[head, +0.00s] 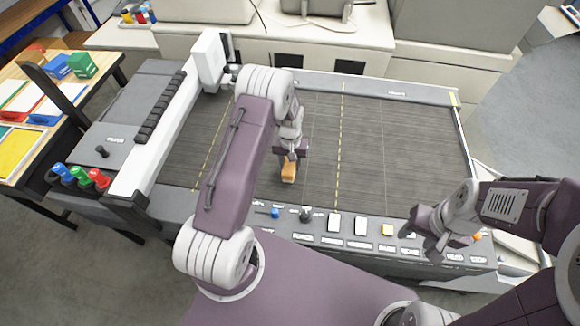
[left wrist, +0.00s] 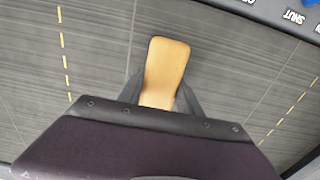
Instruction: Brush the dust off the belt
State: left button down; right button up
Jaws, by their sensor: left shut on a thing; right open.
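The belt (head: 385,140) is a dark grey, streaked surface with dashed yellow lines, set in a pale frame. It also fills most of the left wrist view (left wrist: 230,85). My left gripper (head: 290,160) is over the middle of the belt, shut on a wooden brush (head: 289,172). In the left wrist view the brush's tan handle (left wrist: 165,65) sticks out between the fingers; its bristles are hidden. I cannot tell whether it touches the belt. No dust stands out clearly. My right gripper (head: 432,238) is open and empty above the control panel's right part.
A control panel (head: 345,228) with buttons and a blue knob runs along the belt's near edge. A white post and rail (head: 165,130) border the left side. Red, green and blue knobs (head: 80,176) stand front left. A side table (head: 50,120) with trays is at far left.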

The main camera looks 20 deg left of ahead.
pick_arm(q)
jog(key=shift+w+r, duration=0.15)
jog(key=shift+r, duration=0.45)
jog(key=r+p, duration=0.2)
jog(key=r, duration=0.1)
jog(key=shift+s+r+p, duration=0.2)
jog(key=shift+s+p, duration=0.1)
jog(key=shift+s, duration=0.05)
jog(key=shift+w+r, duration=0.1)
jog(key=shift+r, duration=0.15)
jog(key=shift+w, duration=0.1)
